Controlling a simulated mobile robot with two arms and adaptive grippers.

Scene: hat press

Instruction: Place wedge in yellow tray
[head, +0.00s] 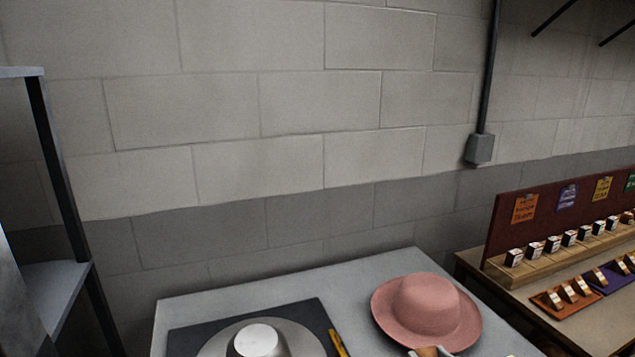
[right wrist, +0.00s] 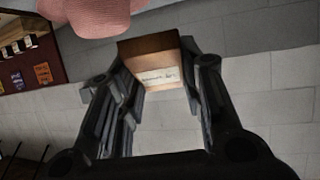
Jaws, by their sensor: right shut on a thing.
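A brown wooden block with a white printed label, which looks like the wedge (right wrist: 150,57), is in the right wrist view. My right gripper (right wrist: 158,72) is shut on it, with a finger on each side. In the head view, a small brown and white piece (head: 430,351) shows at the bottom edge, in front of the pink hat; I cannot tell for sure that it is the same block. The yellow tray is not clearly visible; the right edge of the head view cuts off the row of trays. My left gripper is not in view.
The pink hat (head: 426,310) sits on the grey table (head: 235,300), beside a metal hat form (head: 258,340) on a dark plate.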

